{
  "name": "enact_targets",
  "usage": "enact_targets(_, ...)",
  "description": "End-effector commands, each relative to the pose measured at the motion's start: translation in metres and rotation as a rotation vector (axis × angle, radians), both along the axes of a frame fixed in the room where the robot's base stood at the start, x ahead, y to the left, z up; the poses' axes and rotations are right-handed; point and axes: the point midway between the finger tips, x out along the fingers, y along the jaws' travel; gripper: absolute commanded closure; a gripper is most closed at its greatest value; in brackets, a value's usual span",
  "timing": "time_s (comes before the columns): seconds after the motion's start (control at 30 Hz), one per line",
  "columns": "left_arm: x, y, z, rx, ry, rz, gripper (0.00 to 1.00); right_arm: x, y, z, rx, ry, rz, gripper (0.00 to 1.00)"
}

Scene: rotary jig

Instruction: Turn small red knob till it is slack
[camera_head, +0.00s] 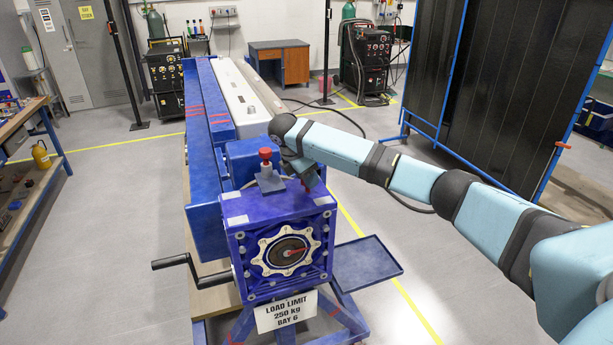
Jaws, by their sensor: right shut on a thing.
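A red knob (265,153) stands upright on a short post with a grey bracket, on top of the blue gearbox (238,220). My right arm reaches in from the right, and its wrist is bent down just right of the knob. My right gripper (309,182) points down at the box's top right edge. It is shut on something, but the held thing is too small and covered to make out. The red knob shows clear of the fingers, to their left. My left gripper is not in view.
A black crank handle (170,263) sticks out left of the box. A blue tray (366,262) juts out right. Long blue beams (206,150) run behind.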

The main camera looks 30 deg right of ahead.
Motion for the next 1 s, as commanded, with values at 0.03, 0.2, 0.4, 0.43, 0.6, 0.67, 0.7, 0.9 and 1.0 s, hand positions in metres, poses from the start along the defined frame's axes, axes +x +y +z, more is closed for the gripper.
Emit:
enact_targets(0.03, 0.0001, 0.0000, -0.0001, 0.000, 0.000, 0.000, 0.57, -0.0006, -0.0003, -0.0004, 0.000, 0.000, 0.027, 0.82)
enact_targets(0.2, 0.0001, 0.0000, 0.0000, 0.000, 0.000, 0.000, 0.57, -0.0008, -0.0005, -0.0007, 0.001, 0.001, 0.104, 0.82)
enact_targets(0.4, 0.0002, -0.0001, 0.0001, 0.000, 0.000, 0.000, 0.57, -0.0009, -0.0003, -0.0003, 0.001, 0.001, 0.151, 0.82)
enact_targets(0.43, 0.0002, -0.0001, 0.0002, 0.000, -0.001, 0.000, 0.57, -0.0009, -0.0003, -0.0003, 0.001, 0.000, 0.155, 0.82)
enact_targets(0.6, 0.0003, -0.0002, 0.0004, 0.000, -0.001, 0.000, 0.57, -0.0008, -0.0003, -0.0002, 0.001, 0.000, 0.165, 0.82)
enact_targets(0.67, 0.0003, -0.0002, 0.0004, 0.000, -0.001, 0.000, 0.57, -0.0008, -0.0003, -0.0002, 0.001, 0.000, 0.165, 0.82)
enact_targets(0.7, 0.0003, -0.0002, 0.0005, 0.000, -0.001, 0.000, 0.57, -0.0008, -0.0003, -0.0002, 0.001, 0.000, 0.165, 0.82)
enact_targets(0.9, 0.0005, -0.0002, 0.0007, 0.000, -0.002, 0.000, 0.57, -0.0008, -0.0003, -0.0002, 0.001, 0.000, 0.165, 0.56)
enact_targets(1.0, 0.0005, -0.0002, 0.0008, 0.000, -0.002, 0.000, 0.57, -0.0007, -0.0002, -0.0002, 0.001, 0.000, 0.165, 0.34)
